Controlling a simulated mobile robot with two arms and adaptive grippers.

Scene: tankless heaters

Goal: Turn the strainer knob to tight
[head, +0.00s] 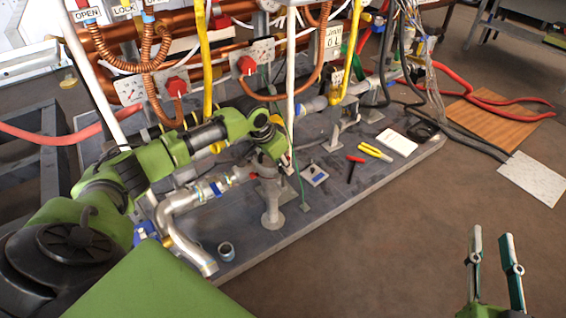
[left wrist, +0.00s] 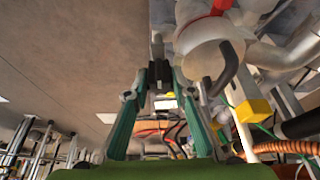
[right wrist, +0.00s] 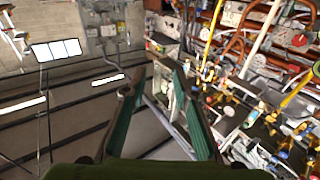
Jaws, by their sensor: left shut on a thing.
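My left gripper (head: 286,160) reaches in from the left to the silver strainer piping (head: 186,202), by the top of a grey stand (head: 271,212). In the left wrist view its fingers lean inward beside a pale round fitting (left wrist: 203,48) with a dark grey bent handle (left wrist: 225,72). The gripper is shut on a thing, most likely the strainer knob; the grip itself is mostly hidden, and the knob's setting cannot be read. My right gripper (head: 491,238) is open and empty over bare floor at the lower right, away from the piping.
Copper pipes, yellow hoses and red valve knobs (head: 177,86) crowd the area behind my left arm. A red-handled tool (head: 355,160), yellow-handled pliers (head: 376,152) and a white box (head: 397,142) lie on the grey base (head: 330,212). The brown floor (head: 400,260) is open.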

